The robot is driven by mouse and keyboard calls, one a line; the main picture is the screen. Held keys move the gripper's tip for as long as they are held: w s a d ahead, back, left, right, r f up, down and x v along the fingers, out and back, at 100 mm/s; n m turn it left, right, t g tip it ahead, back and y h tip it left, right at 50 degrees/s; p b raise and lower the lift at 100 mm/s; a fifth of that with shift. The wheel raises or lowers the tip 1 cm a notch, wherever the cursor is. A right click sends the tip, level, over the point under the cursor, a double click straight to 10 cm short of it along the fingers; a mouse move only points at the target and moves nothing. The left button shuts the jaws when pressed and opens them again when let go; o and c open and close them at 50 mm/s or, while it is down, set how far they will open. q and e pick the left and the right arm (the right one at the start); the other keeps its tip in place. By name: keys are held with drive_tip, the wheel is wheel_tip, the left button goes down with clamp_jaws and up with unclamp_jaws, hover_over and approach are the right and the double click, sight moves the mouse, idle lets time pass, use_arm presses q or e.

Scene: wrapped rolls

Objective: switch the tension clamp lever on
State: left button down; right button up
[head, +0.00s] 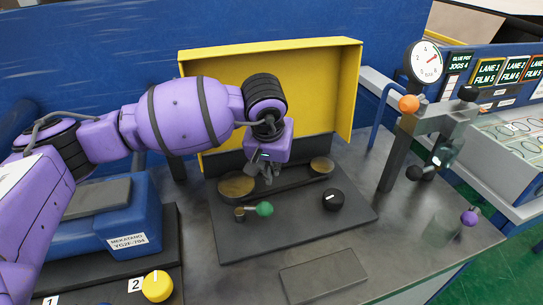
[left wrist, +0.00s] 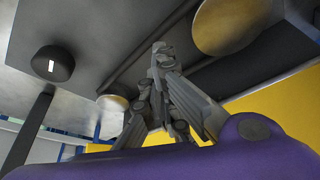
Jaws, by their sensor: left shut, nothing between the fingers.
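No label marks the tension clamp lever, so I cannot tell which lever it is. A short lever with a green ball knob (head: 265,209) and a brass pivot lies on the dark plate (head: 290,228). A metal stand (head: 398,150) at the right carries an orange ball knob (head: 409,104) and black ball knobs. My left gripper (head: 268,179) is shut and empty, pointing down over the back of the plate, behind the green knob and apart from it. Its closed fingers also show in the left wrist view (left wrist: 158,50). My right gripper is out of view.
Brass discs (head: 236,186) (head: 322,165) and a black dial (head: 333,200) flank the gripper. A yellow guard (head: 330,75) stands close behind. A gauge (head: 424,62) tops a post at right. A blue machine (head: 118,225) and yellow knob (head: 157,286) are at left. The front tabletop is mostly clear.

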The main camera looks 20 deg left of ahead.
sight(257, 210)
use_arm(q)
drive_tip(key=shift+s+d+f+p, duration=0.1)
drive_tip(key=shift+s+f+p, duration=0.25)
drive_tip(key=shift+s, duration=0.25)
drive_tip(key=shift+s+f+p, duration=0.25)
drive_tip(key=shift+s+f, duration=0.1)
drive_tip(key=shift+s, duration=0.25)
drive_tip(key=shift+s+f, duration=0.1)
drive_tip(key=shift+s, duration=0.45)
drive_tip(key=shift+f, duration=0.15)
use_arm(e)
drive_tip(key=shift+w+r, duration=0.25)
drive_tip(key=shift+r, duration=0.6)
use_arm(q)
drive_tip(key=shift+d, duration=0.1)
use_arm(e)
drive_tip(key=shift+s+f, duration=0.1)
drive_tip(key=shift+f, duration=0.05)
use_arm(q)
drive_tip(key=shift+s+d+m, duration=0.1)
drive_tip(key=shift+s+m, duration=0.1)
drive_tip(key=shift+m, duration=0.1)
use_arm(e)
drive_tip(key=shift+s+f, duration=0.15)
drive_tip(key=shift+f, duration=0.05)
